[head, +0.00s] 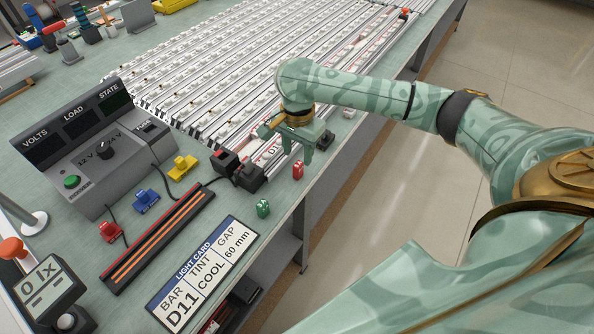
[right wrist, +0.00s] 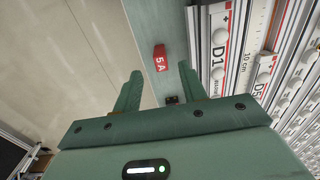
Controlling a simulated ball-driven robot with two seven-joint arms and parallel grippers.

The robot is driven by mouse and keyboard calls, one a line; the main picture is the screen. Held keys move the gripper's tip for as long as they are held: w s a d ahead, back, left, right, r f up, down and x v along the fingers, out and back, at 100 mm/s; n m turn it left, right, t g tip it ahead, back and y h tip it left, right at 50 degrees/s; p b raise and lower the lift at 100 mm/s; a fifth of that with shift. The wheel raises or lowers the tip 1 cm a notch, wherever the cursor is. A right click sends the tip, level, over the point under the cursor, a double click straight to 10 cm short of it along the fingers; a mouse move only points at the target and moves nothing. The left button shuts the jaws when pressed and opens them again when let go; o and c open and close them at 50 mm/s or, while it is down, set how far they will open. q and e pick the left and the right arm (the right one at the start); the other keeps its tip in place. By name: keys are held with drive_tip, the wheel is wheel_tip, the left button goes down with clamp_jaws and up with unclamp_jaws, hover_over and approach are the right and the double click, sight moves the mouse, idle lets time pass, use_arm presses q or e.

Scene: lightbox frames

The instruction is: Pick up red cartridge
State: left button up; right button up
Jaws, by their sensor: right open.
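The red cartridge (head: 297,170) stands on the bench near its front edge, just in front of my right gripper. In the right wrist view the red cartridge (right wrist: 160,58) shows the mark "5 A" and lies beyond the fingertips, roughly in line with the gap between them. My right gripper (head: 289,147) is open and empty, with its fingers pointing down over the edge of the bench; both fingers also show in the right wrist view (right wrist: 160,75). It is apart from the cartridge. My left gripper is not in view.
A green cartridge (head: 263,208) stands closer to the light card (head: 203,273). A dark block (head: 326,141) stands right of the gripper. Rows of light bars (head: 250,65) fill the bench behind. A black connector (head: 249,176) sits left of the red cartridge. Floor lies beyond the bench edge.

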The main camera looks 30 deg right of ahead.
sight(298, 164)
wheel_tip(298, 164, down, 6)
drive_tip(key=b, duration=0.4)
drive_tip(key=shift+w+d+r, duration=0.15)
drive_tip(key=shift+r, duration=0.3)
clamp_jaws()
